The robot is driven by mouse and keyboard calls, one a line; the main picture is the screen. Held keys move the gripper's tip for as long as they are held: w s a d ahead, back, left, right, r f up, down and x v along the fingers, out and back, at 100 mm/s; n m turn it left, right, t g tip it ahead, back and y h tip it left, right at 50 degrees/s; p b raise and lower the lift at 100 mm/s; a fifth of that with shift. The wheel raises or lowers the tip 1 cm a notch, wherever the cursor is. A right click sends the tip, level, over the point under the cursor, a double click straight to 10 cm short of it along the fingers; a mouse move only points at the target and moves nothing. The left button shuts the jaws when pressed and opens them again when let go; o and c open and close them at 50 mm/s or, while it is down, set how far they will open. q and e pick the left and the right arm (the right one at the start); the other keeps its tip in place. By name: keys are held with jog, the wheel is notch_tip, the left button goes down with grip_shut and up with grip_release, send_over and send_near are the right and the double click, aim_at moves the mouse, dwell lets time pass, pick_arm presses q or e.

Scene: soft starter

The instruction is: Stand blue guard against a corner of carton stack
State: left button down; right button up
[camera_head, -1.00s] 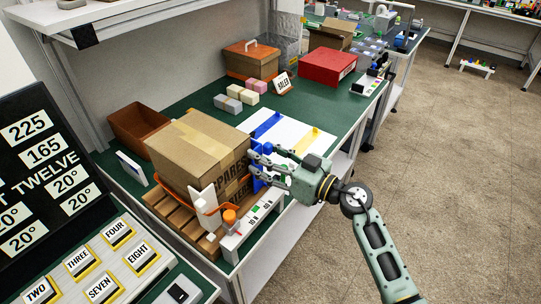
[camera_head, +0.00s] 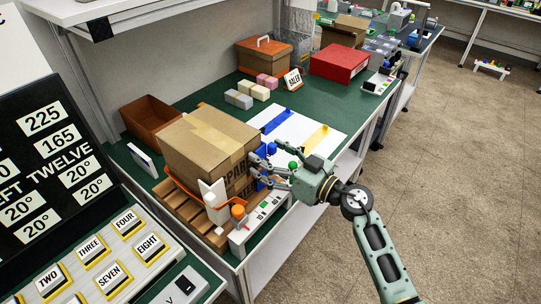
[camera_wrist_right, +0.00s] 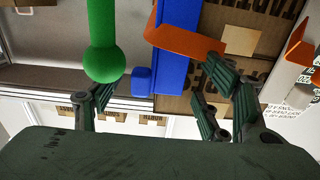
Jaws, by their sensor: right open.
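The brown carton (camera_head: 205,140) sits on a wooden pallet with an orange strap or bracket around its lower part. A blue guard (camera_wrist_right: 174,50) stands upright along the carton's near right corner in the wrist view. In the head view it is mostly hidden behind my right gripper (camera_head: 263,170). My right gripper is open, its fingers on either side of the guard in the wrist view (camera_wrist_right: 158,88). I cannot tell whether they touch it. A blue knob (camera_wrist_right: 142,80) shows beside the guard. My left gripper is not in view.
A green bar with a round end (camera_wrist_right: 105,50) is close to my right gripper. A white sheet (camera_head: 297,128) with blue and yellow strips lies behind. A white unit with an orange knob (camera_head: 238,212) stands at the front edge. An orange-brown bin (camera_head: 150,118) is left of the carton.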

jog(key=v, duration=1.2)
jog(key=w+d+f+m+t+h, duration=0.1)
jog(key=d+f+m+t+h, duration=0.2)
jog(key=f, duration=0.6)
jog(key=w+d+f+m+t+h, duration=0.1)
jog(key=d+f+m+h, duration=0.3)
jog(key=f, duration=0.5)
jog(key=s+d+f+m+g+h, duration=0.1)
jog(key=s+d+f+g+h, duration=0.25)
jog(key=f, duration=0.75)
jog(key=s+d+f+m+h, duration=0.15)
jog(key=s+d+f, duration=0.35)
jog(key=f, duration=0.6)
jog(key=s+d+f+g+h, duration=0.2)
jog(key=s+f+g, duration=0.2)
jog(key=s+f, duration=1)
jog(key=s+f+g, duration=0.3)
jog(key=s, duration=0.9)
jog(key=s+a+f+n+g, duration=0.1)
jog(key=s+f+g, duration=0.2)
jog(key=s, duration=1)
jog(key=shift+s+h, duration=0.15)
jog(key=shift+h, duration=0.15)
